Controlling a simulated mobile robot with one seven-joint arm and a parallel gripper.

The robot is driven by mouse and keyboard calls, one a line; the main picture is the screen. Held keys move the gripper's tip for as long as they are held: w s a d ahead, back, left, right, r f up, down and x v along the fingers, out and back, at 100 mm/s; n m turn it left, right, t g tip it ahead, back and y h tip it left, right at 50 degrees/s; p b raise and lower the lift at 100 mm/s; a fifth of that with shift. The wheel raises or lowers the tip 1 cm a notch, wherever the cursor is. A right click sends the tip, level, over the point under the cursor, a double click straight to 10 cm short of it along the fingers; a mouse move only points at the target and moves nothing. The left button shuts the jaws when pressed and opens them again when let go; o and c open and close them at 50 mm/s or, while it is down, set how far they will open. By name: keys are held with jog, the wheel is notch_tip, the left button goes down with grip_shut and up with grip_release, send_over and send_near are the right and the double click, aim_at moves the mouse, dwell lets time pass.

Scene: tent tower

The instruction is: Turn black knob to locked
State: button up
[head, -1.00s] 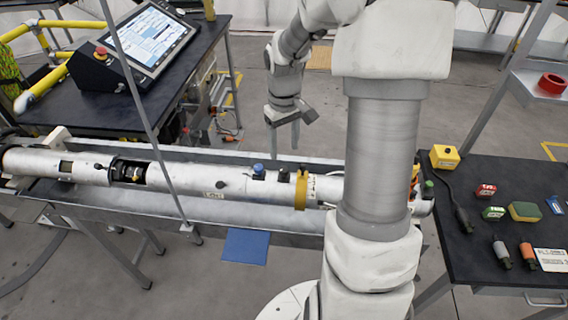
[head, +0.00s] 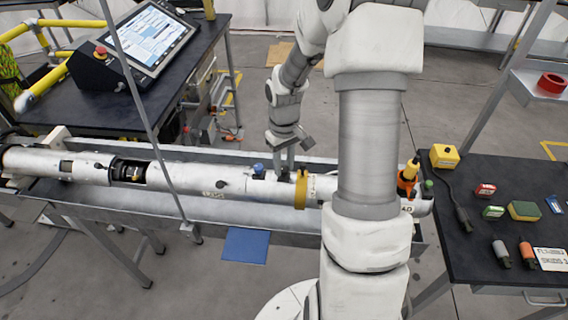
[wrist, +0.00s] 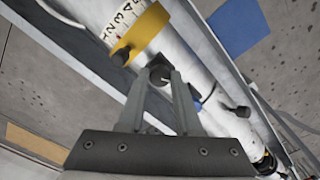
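A black round knob with a white mark (wrist: 160,75) sits on the white tube (wrist: 199,58) and shows between my fingertips in the wrist view. My gripper (wrist: 159,80) is open, with one finger on each side of the knob; I cannot tell whether they touch it. In the head view my gripper (head: 286,162) points down over the tube (head: 190,178), left of the yellow ring (head: 300,190). The knob is hard to make out there behind the fingers. Any locked label is not readable.
A black peg (wrist: 123,55) stands on the yellow ring. A blue knob (head: 258,168) and another black knob (head: 222,185) stand farther left along the tube. The tube lies in a metal trough (head: 140,208). A thin upright pole (head: 150,120) stands at left.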

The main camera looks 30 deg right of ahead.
grip_shut()
jog(key=shift+m, duration=0.4)
jog(key=shift+f+m+b, duration=0.1)
jog(key=shift+m+b, duration=0.9)
jog(key=shift+m, duration=0.2)
jog(key=shift+m+b, duration=0.55)
jog(key=shift+m, duration=0.85)
jog(key=o, duration=0.6)
grip_release()
jog(key=shift+o, duration=0.2)
